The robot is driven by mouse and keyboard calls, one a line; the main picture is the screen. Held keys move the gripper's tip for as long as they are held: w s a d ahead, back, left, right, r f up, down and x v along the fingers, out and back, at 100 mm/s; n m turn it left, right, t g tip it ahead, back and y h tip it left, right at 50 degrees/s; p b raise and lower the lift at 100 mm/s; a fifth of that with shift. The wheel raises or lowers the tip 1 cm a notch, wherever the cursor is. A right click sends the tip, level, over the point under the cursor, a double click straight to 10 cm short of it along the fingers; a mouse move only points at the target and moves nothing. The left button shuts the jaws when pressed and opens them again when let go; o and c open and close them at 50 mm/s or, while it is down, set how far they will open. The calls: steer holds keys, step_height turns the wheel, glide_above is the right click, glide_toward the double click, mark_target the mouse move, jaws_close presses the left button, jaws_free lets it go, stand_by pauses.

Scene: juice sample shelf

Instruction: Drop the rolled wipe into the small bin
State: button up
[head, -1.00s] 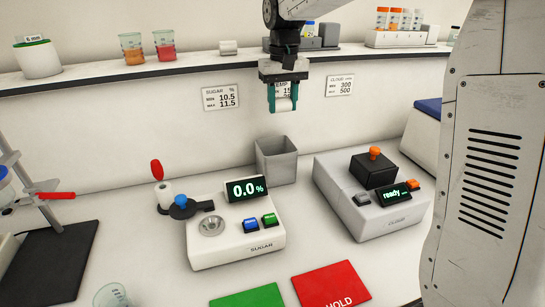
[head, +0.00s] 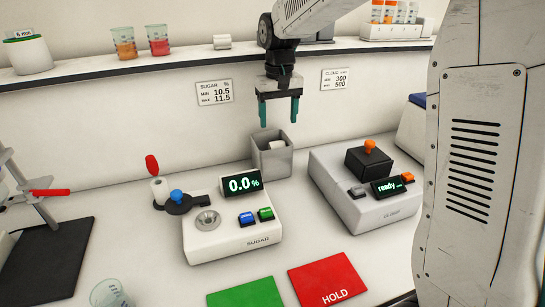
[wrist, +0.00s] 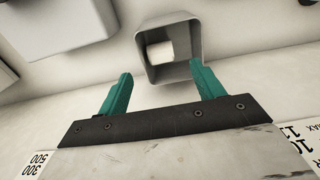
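The small grey bin (head: 272,162) stands on the bench against the back wall, between the two instruments. The white rolled wipe (head: 277,145) shows inside the bin's opening. In the wrist view the wipe (wrist: 160,51) lies within the walls of the bin (wrist: 193,40). My gripper (head: 280,125) hangs above the bin with its teal fingers spread wide and nothing between them. The wrist view also shows the open, empty gripper (wrist: 160,85). The lower part of the bin's inside is hidden.
The sugar meter (head: 235,235) stands left of the bin and the cloud meter (head: 365,205) right of it. A shelf (head: 180,64) with beakers and another white roll (head: 222,42) runs behind. Green (head: 246,294) and red (head: 327,279) mats lie in front.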

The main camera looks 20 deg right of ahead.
steer(key=shift+r, duration=0.1)
step_height(320, 180, up, 8)
steer(key=shift+f, duration=0.2)
stand_by(0.3)
steer(key=s+d+f, duration=0.1)
steer(key=s+f, duration=0.2)
steer(key=s, duration=1.4)
steer(key=s+d+f+t, duration=0.1)
steer(key=s+d+f, duration=0.1)
steer(key=s, duration=1.6)
steer(key=shift+s+f, duration=0.2)
steer(key=shift+f, duration=0.5)
